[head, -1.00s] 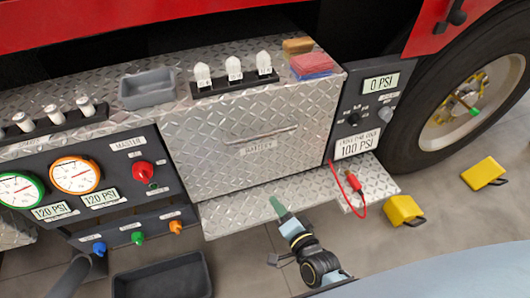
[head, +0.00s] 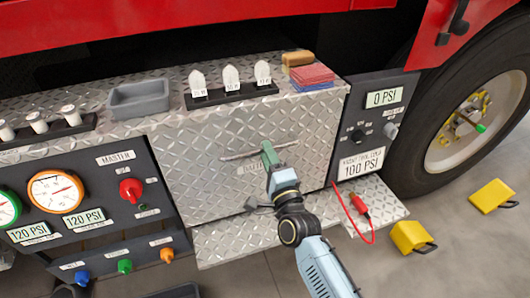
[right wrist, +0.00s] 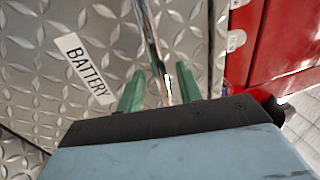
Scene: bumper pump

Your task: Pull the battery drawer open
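The battery drawer (head: 225,184) is a diamond-plate metal front in the middle of the head view, and it looks closed. Its thin bar handle (head: 236,156) runs across the upper part, above a BATTERY label that my gripper partly covers in the head view. The label (right wrist: 85,68) shows whole in the right wrist view. My right gripper (head: 267,150) is at the right part of the handle. In the right wrist view, its green fingers (right wrist: 160,90) stand apart, with the handle bar (right wrist: 150,40) passing between them. My left gripper is in neither view.
On the ledge above are a grey tray (head: 140,97), a rack of white switches (head: 231,92) and a stack of coloured cloths or sponges (head: 311,75). A step plate (head: 225,238) juts out below the drawer. A red clamp cable (head: 361,205) hangs at right.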

